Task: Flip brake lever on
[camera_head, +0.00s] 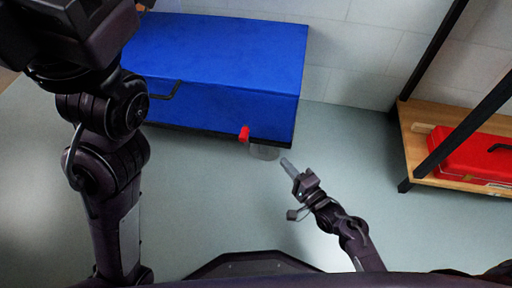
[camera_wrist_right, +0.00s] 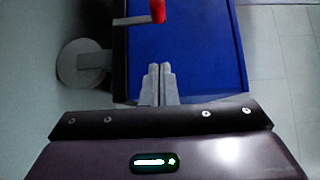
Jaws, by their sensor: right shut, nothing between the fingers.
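The brake lever has a red tip (camera_head: 244,134) and sits at the lower front edge of a blue cart (camera_head: 222,58), above a caster wheel (camera_head: 265,152). In the right wrist view the red tip (camera_wrist_right: 157,11) is at the top, on a grey bar, with the caster (camera_wrist_right: 80,64) to its left. My right gripper (camera_head: 288,165) is shut and empty, a little right of and below the lever in the head view, apart from it. Its closed fingers (camera_wrist_right: 158,84) show in the wrist view. My left arm enters at the left; its fingertips cannot be made out.
A black handle (camera_head: 165,90) sticks out from the cart's front. A wooden shelf (camera_head: 420,150) with black posts and a red toolbox (camera_head: 470,155) stands at the right. The floor between cart and shelf is clear. A pale wall (camera_head: 350,60) is behind.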

